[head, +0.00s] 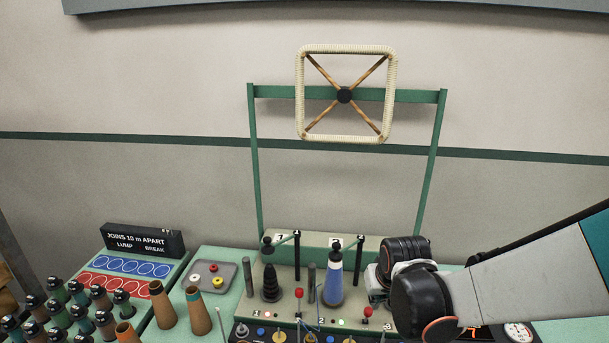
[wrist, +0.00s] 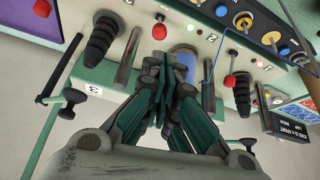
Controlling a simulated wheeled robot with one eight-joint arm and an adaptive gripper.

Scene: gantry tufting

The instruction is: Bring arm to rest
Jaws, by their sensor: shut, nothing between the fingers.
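My arm (head: 545,270) reaches in from the right over the green and cream console (head: 270,320). Its black wrist joints sit right of the blue and white cone (head: 333,285). In the head view my fingers are mostly hidden behind the wrist. In the wrist view my gripper (wrist: 165,70) has its fingers together and empty, with the blue cone (wrist: 183,57) partly hidden behind them. I cannot tell whether they touch anything.
A black ribbed cone (head: 269,284), metal posts and red knobs (head: 298,293) rise from the console near my wrist. A green frame (head: 253,160) carries a square corded hoop (head: 301,90) behind. Several capped cones (head: 103,297) stand left.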

